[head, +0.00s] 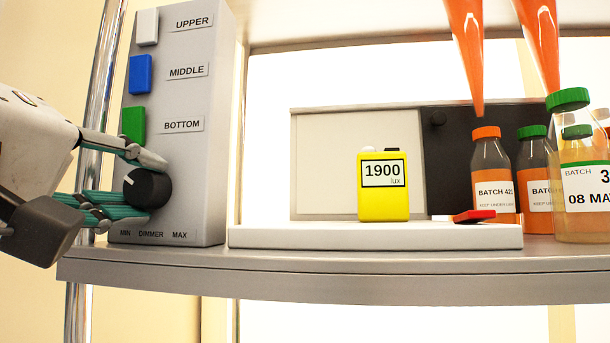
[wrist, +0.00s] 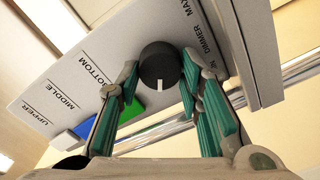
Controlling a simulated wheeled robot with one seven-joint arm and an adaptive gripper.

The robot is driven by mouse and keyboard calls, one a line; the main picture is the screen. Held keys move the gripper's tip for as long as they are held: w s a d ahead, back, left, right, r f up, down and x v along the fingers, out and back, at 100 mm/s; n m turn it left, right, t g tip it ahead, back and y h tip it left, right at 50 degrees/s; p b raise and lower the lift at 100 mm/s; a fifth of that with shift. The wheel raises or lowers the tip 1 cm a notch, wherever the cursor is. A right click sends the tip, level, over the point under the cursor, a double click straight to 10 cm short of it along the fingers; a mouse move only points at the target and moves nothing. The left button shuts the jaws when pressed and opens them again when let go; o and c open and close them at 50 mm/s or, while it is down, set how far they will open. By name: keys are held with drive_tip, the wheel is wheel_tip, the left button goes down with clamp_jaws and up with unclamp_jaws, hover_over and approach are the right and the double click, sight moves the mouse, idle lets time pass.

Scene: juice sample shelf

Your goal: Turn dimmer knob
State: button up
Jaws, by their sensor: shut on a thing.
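The black dimmer knob (head: 148,188) is on the lower front of a grey control box (head: 190,100), above the words MIN, DIMMER and MAX. My gripper (head: 142,182) comes from the left, with one finger above the knob and one below it. It is shut on the knob. In the wrist view the knob (wrist: 160,68) sits between the two fingertips (wrist: 160,80), and its white mark points toward my gripper. A yellow lux meter (head: 384,186) reads 1900 lux.
White, blue and green switches, labelled UPPER, MIDDLE and BOTTOM, run up the box above the knob. The meter stands on a white base (head: 380,236) on the metal shelf (head: 330,276). Juice bottles (head: 495,180) stand at right, under orange cones. A chrome post (head: 104,70) is at left.

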drive_tip(key=n+p, duration=0.2)
drive_tip(key=n, duration=0.4)
drive_tip(key=shift+f, duration=0.15)
idle(0.4)
drive_tip(key=o, duration=1.2)
drive_tip(key=shift+c, duration=0.2)
drive_tip(key=s+a, duration=0.1)
drive_tip(key=s, duration=1.1)
drive_tip(key=shift+d, duration=0.1)
